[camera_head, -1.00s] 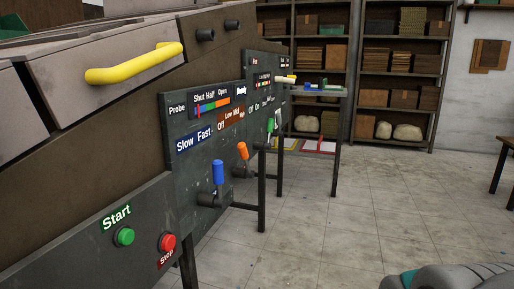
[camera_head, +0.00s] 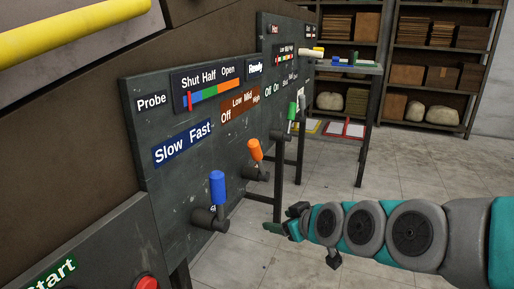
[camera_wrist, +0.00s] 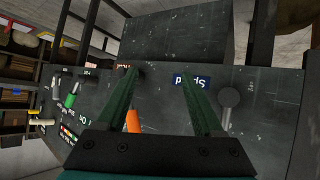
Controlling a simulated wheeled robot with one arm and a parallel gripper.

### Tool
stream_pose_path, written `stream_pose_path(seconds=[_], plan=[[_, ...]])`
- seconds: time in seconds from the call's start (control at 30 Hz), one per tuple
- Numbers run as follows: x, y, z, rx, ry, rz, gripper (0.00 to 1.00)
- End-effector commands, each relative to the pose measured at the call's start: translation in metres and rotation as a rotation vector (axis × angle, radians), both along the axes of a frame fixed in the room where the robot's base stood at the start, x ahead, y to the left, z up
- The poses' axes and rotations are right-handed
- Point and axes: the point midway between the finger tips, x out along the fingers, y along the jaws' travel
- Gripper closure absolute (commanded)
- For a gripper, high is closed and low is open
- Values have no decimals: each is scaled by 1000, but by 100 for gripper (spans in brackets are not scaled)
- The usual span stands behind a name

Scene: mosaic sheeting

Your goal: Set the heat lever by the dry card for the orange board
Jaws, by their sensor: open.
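The orange lever (camera_head: 255,150) stands upright on the dark panel, below the brown Off, Low, Mid, High scale (camera_head: 240,105). My gripper (camera_head: 288,219) is in front of and below it, apart from the panel. In the wrist view my gripper (camera_wrist: 158,72) is open, with two green fingers spread toward the panel. The orange lever (camera_wrist: 133,121) shows between the fingers, nearer the left one; its lower part is hidden by the gripper body. Nothing is held. I cannot make out a dry card or an orange board.
A blue lever (camera_head: 218,187) stands nearer, below Slow and Fast. A green lever (camera_head: 292,110) is farther along. A table (camera_head: 350,67) with small coloured items stands beyond the panel, with red and yellow trays (camera_head: 345,129) below. Shelves stand behind; the floor is clear at right.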

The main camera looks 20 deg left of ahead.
Motion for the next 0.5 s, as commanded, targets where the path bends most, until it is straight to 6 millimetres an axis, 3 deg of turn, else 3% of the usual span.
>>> stream_pose_path(seconds=[0.03, 0.1, 0.2, 0.33, 0.5], plan=[[14, 23, 11, 42, -73, 22, 31], [36, 46, 33, 99, -193, 27, 31], [63, 68, 58, 158, -340, 5, 31], [88, 80, 80, 203, -478, -47, 31], [104, 84, 90, 217, -561, -96, 31]])
